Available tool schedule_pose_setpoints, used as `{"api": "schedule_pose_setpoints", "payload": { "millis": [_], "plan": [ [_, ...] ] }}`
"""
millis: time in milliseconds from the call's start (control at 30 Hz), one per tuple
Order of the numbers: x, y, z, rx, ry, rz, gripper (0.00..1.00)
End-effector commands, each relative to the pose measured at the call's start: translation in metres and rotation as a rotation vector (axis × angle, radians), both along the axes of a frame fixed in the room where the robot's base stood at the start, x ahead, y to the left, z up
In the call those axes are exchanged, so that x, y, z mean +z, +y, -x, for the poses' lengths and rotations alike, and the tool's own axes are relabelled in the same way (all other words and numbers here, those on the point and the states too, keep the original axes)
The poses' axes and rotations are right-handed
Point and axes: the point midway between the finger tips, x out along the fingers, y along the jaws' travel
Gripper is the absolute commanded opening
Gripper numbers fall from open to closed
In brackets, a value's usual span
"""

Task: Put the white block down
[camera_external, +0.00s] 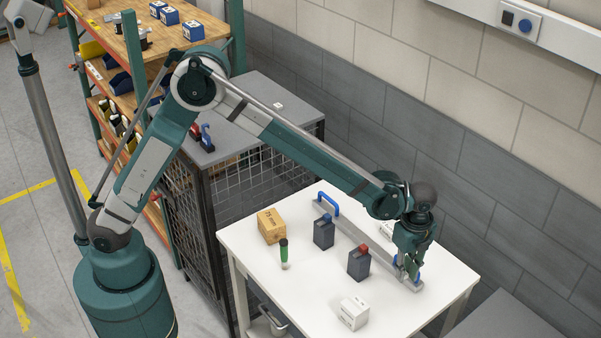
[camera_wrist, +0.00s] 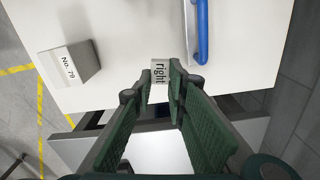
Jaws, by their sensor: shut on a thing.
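My gripper (camera_external: 408,268) is low over the right end of the white table, beside the near blue handle of a grey rail. In the wrist view my gripper (camera_wrist: 160,85) has its green fingers shut on a small white block (camera_wrist: 160,72) with "right" printed on it. The block sits between the fingertips, and its lower part is hidden by them. In the external view the held block is mostly hidden by the fingers. I cannot tell whether it touches the table.
The grey rail (camera_external: 345,222) with blue handles runs along the white table (camera_external: 310,285). A white box (camera_external: 353,313), labelled "No. 79" in the wrist view (camera_wrist: 70,65), stands at the front.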

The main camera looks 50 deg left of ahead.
Motion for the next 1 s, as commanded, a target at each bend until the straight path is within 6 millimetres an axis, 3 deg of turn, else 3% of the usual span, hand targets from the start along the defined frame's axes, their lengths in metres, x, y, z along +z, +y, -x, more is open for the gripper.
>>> {"api": "schedule_pose_setpoints", "payload": {
  "millis": [267,600,1000],
  "plan": [
    [0.019,0.06,-0.033,0.12,0.0,0.0,0.07],
    [0.047,0.153,-0.073,0.303,0.0,0.0,0.07],
    [0.079,0.266,-0.104,0.518,0.0,0.0,0.07]
  ]
}}
